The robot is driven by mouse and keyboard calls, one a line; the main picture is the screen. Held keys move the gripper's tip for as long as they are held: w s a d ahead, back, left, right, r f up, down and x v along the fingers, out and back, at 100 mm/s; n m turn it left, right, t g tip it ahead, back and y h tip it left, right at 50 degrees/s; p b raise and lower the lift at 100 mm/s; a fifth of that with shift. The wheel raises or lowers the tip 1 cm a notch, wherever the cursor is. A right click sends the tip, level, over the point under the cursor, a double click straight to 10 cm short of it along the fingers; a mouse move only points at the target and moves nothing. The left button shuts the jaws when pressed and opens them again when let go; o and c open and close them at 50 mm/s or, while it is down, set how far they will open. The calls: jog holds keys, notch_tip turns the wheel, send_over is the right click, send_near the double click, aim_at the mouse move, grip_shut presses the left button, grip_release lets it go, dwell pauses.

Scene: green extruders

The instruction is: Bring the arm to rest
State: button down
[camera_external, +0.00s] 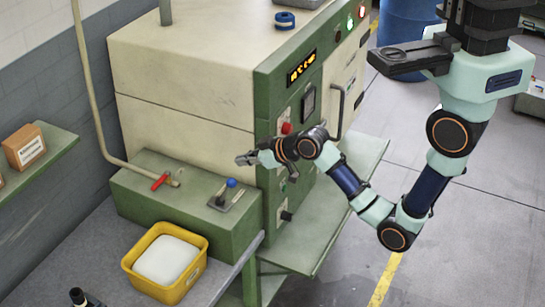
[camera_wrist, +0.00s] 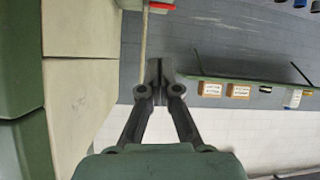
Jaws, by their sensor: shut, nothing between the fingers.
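My gripper (camera_external: 246,158) is in front of the green and cream machine (camera_external: 190,85), near its lower front corner and above the green ledge box. It points to the left in the external view. In the wrist view my gripper (camera_wrist: 156,85) has its two fingers together with nothing between them. My arm bends down from the gantry at the upper right and reaches left to the gripper.
A blue-knobbed lever (camera_external: 231,183) and a red-handled valve (camera_external: 160,182) sit on the green box near the gripper. A yellow bin (camera_external: 195,277) with white contents stands below. A shelf (camera_external: 55,150) with boxes is on the left wall. The floor at right is open.

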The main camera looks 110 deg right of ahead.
dwell(0.7)
jog(key=w+a+r+n+t+y+p, duration=0.1)
jog(key=w+a+r, duration=0.2)
jog(key=w+a, duration=0.3)
jog(key=w+a+r+n+t+y+p, duration=0.1)
jog(key=w+a+r+n+y, duration=0.15)
jog(key=a, duration=0.55)
jog(key=w+a+r+n+t+p, duration=0.1)
jog(key=w+a+r, duration=0.35)
jog(key=a, duration=0.35)
jog(key=a+r+n+t+y+p, duration=0.1)
jog(key=a+r+y, duration=0.1)
jog(key=a, duration=0.9)
jog(key=a+r+n+y+p, duration=0.1)
jog(key=a+r, duration=0.4)
jog(key=a, duration=0.5)
jog(key=shift+w+a+n+t+y, duration=0.45)
jog(key=shift+n+y, duration=0.2)
jog(key=shift+y, duration=0.4)
jog(key=shift+d, duration=0.15)
